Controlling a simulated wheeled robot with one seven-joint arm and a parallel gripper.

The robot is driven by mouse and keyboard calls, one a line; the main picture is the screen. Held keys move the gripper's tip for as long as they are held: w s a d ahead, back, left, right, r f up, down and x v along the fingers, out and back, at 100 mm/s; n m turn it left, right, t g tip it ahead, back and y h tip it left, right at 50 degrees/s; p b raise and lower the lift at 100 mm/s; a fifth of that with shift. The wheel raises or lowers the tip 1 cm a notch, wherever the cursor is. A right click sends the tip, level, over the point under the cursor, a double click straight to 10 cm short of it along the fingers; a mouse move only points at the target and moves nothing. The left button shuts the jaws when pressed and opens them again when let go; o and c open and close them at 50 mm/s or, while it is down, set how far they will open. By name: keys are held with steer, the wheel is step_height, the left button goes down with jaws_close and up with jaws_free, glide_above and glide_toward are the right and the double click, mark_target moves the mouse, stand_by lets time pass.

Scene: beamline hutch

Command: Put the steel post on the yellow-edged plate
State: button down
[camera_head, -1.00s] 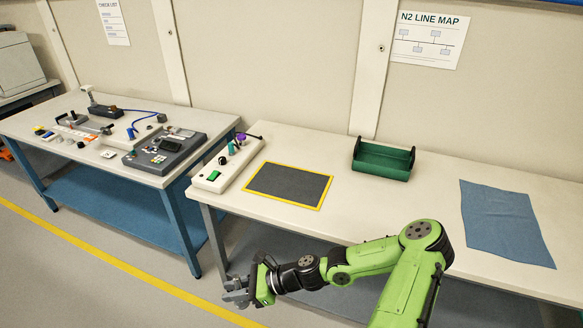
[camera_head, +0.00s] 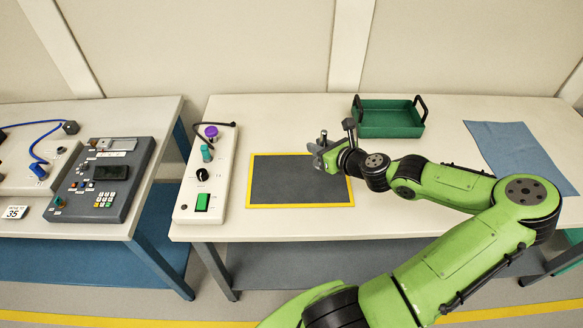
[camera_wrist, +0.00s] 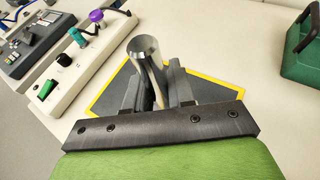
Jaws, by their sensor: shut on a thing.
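The steel post (camera_wrist: 146,62) is a shiny grey cylinder between the two fingers of my gripper (camera_wrist: 155,88) in the wrist view. My gripper is shut on it. The yellow-edged plate (camera_head: 285,182) is a dark grey rectangle with a yellow border, flat on the right-hand bench. In the head view my gripper (camera_head: 322,148) is over the plate's upper right part. The plate also shows behind the post in the wrist view (camera_wrist: 205,90). I cannot tell whether the post's lower end touches the plate; my fingers hide it.
A white control box (camera_head: 211,170) with knobs and a green switch stands just left of the plate. A green tray (camera_head: 390,122) with black handles stands behind and to the right. A blue cloth (camera_head: 520,160) lies at the right. A second bench (camera_head: 100,230) holds instruments.

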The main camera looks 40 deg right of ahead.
step_height(320, 180, down, 10)
steer(key=b, duration=0.4)
steer(key=shift+s+b, duration=0.15)
steer(key=shift+b, duration=0.15)
steer(key=shift+r, duration=0.15)
steer(key=c, duration=1)
jaws_free()
steer(key=shift+o, duration=0.2)
